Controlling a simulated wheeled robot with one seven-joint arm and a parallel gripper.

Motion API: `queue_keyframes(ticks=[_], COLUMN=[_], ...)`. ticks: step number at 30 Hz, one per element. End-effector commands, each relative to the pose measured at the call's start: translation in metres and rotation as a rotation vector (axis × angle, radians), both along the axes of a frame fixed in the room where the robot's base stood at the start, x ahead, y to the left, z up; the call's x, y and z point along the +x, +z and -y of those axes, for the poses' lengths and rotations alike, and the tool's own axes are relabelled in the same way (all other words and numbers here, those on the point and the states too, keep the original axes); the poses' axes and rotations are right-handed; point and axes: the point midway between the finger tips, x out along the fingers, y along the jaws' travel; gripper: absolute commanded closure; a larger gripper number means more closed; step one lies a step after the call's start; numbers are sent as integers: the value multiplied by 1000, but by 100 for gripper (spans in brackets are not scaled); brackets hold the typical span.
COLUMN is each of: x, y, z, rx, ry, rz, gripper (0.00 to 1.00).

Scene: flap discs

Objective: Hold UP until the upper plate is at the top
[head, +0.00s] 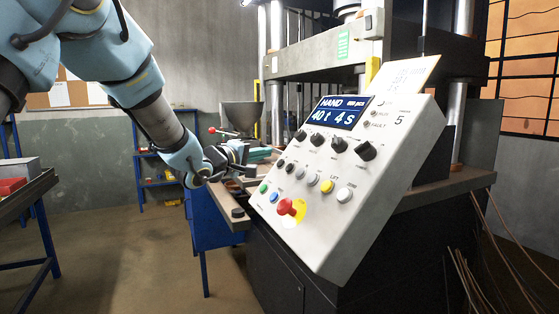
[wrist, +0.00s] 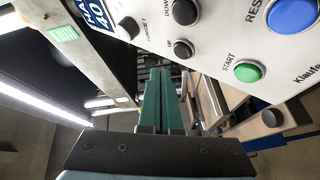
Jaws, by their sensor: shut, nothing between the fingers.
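The control panel (head: 350,215) is a sloped pale box with a blue display (head: 340,113) reading HAND, 40 t, 4 s. The black UP button (wrist: 183,49) shows in the wrist view beside its label, with a black DOWN button (wrist: 185,10) above it. The UP button also shows at the panel's left in the head view (head: 279,162). My gripper (head: 251,172) is shut and empty, just left of the panel. In the wrist view my gripper (wrist: 162,128) appears below and left of UP, apart from it. I cannot tell which press part is the upper plate.
Green START (wrist: 246,71) and blue RESET (wrist: 292,14) sit close to UP. A red stop knob (head: 291,207) on yellow projects from the panel's lower front. The press frame (head: 320,60) rises behind. A bench (head: 20,197) stands at the left; floor between is clear.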

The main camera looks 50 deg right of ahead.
Motion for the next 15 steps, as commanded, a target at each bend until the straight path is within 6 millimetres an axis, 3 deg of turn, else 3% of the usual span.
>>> queue_keyframes(ticks=[7,15], x=[7,8], y=[20,20], z=[-18,-22], rx=[-1,-1], ry=[1,0], rz=[0,0], gripper=[100,100])
